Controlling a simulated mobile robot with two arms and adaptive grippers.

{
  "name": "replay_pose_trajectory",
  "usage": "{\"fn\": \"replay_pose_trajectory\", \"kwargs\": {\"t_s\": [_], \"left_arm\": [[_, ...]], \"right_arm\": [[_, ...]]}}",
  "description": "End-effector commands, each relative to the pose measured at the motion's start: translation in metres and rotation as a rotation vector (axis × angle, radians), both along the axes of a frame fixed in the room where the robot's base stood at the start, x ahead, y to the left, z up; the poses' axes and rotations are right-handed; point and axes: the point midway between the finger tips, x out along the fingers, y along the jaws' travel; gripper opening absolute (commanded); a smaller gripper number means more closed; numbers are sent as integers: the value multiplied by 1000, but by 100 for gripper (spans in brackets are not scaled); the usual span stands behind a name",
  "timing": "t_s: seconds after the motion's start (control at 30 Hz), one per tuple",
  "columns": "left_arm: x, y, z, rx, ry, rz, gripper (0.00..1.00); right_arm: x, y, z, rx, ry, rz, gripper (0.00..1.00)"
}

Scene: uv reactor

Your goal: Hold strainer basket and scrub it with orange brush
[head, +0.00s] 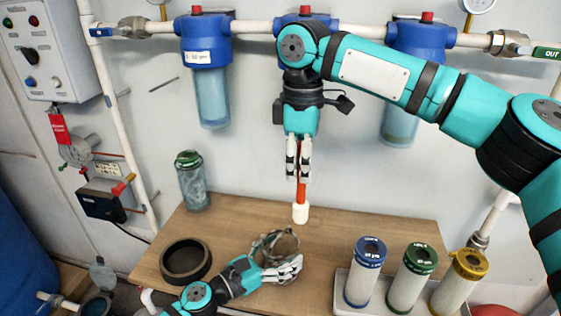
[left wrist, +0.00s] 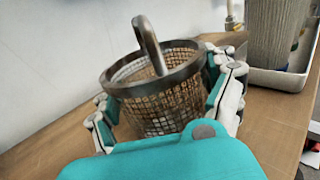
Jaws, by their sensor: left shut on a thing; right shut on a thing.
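The strainer basket (head: 268,242) is a mesh basket with a metal rim and a looped handle, low over the wooden table. My left gripper (head: 288,268) is shut on it from the front. In the left wrist view the basket (left wrist: 160,108) stands slightly tilted between the two fingers, its inside partly visible and its handle at the far side. The orange brush (head: 300,212) hangs head down, white end lowest. My right gripper (head: 299,168) is shut on its orange handle. The white end is above the basket, a little right of it and apart from it.
A black ring (head: 185,261) lies left of the basket. A clear jar with a green cap (head: 192,182) stands at the back left. Blue-, green- and yellow-capped cartridges stand in a white tray (head: 340,302) at the right. Blue filter housings (head: 206,42) hang on the wall.

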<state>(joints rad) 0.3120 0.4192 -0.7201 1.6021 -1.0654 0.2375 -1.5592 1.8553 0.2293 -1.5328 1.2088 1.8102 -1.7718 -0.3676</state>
Motion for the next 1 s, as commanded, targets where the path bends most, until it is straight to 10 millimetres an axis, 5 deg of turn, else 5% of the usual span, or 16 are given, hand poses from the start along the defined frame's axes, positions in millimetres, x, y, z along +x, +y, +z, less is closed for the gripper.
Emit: {"fn": "replay_pose_trajectory", "kwargs": {"t_s": [0.1,0.3,1.0], "left_arm": [[0,0,0,0,0,0,47],[0,0,0,1,1,0,47],[0,0,0,1,1,1,47]], "right_arm": [[-3,-26,-26,2,1,-1,0],[-6,-43,-45,2,-12,-4,0],[-6,-35,-118,1,-11,-3,0]]}}
